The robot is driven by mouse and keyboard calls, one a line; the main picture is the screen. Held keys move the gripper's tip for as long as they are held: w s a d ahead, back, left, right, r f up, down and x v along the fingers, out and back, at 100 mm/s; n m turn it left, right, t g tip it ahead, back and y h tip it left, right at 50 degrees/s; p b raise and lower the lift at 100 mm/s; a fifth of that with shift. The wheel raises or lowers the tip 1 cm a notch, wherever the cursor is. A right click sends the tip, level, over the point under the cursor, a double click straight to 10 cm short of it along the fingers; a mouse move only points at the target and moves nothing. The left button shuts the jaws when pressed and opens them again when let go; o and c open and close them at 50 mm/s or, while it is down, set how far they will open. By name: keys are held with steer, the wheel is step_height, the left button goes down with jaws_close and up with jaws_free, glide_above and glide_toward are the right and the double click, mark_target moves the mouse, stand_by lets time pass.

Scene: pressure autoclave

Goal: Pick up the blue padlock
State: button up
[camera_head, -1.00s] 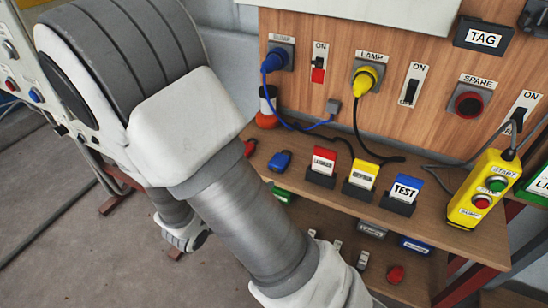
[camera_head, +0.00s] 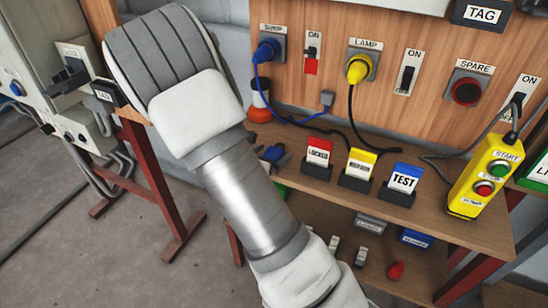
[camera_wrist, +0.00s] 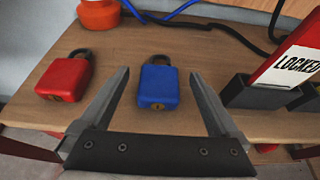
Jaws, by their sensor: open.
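The blue padlock (camera_wrist: 158,85) lies on the wooden shelf in the middle of the wrist view, its dark shackle pointing away from me and its keyhole end towards me. My gripper (camera_wrist: 160,74) is open, with one finger on each side of the padlock and gaps visible on both sides. I cannot tell whether the fingers are level with the padlock or above it. In the head view the blue padlock (camera_head: 273,153) shows small beside my arm, partly hidden by the dark fingers.
A red padlock (camera_wrist: 66,77) lies left of my left finger. The red LOCKED tag (camera_wrist: 296,60) in its dark holder stands close on the right. An orange-based object (camera_wrist: 98,14) and cables lie behind. The shelf's front edge (camera_wrist: 275,139) is near.

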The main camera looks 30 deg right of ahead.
steer(key=shift+x, duration=0.95)
